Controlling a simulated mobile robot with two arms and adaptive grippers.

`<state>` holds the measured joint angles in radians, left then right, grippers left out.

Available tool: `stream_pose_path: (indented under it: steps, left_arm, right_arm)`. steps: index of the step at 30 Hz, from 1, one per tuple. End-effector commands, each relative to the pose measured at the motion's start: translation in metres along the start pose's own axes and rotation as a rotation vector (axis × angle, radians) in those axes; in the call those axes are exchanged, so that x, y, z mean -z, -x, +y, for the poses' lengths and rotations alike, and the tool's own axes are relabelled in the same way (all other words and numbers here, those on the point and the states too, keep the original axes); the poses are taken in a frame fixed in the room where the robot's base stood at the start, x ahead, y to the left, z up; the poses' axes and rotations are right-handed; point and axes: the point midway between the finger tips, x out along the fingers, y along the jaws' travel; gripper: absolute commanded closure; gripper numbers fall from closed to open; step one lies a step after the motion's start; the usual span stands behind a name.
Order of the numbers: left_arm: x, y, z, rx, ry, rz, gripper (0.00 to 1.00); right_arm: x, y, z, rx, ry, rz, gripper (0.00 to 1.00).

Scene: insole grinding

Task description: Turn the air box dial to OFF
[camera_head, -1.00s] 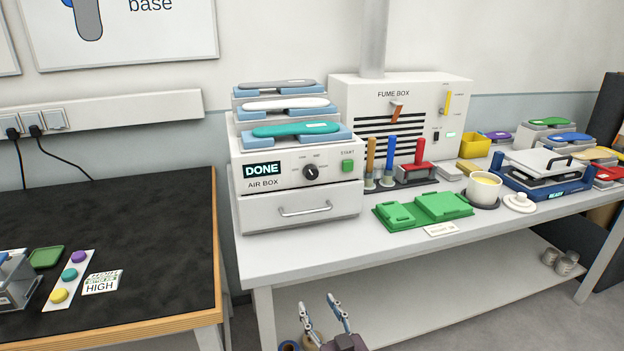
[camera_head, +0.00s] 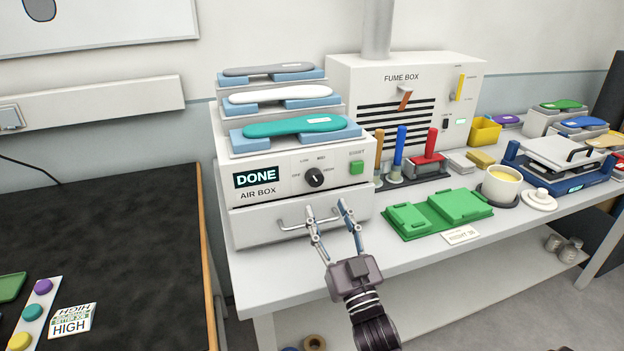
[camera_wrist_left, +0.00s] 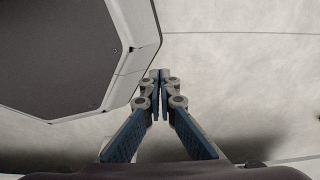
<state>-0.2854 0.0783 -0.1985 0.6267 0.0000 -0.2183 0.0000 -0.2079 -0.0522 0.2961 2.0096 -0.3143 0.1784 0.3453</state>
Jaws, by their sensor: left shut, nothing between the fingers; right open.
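The white air box (camera_head: 242,215) stands on the white table with its display reading DONE. Its black dial (camera_head: 314,177) sits mid-front, ringed by labels; I cannot read clearly which label its white mark points to. A green START button (camera_head: 357,167) is to the dial's right. My right gripper (camera_head: 326,212) is open and empty, just below the dial and in front of the drawer handle (camera_head: 292,226). Whether a finger touches the box I cannot tell. My left gripper (camera_wrist_left: 159,75) is shut and empty in the left wrist view, away from the air box.
Insoles on blue blocks (camera_head: 262,144) lie on top of the air box. The fume box (camera_head: 343,85), several upright tools (camera_head: 400,150), a green tray (camera_head: 430,236) and a pot (camera_head: 501,186) stand to the right. A dark table (camera_head: 110,230) is at left.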

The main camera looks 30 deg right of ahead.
Motion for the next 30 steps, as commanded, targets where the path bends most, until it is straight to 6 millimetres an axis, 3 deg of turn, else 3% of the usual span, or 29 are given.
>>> stream_pose_path:
  steps: [10,15,26,30]
  left_arm:
    - [-0.029,0.018,0.002,-0.002,-0.001,-0.043,1.0]
    - [-0.03,0.021,0.001,-0.002,-0.002,-0.045,1.0]
    - [-0.005,0.02,-0.001,0.001,-0.003,-0.008,1.0]
    - [-0.006,0.02,-0.001,0.0,-0.003,-0.011,1.0]
  right_arm:
    - [0.003,-0.053,0.0,0.001,0.001,0.002,0.54]
    - [0.001,-0.07,0.0,0.001,0.0,0.001,0.54]
    - [0.0,-0.074,0.0,0.001,0.0,-0.001,0.55]
    - [0.0,-0.074,0.0,0.001,0.0,-0.001,0.7]
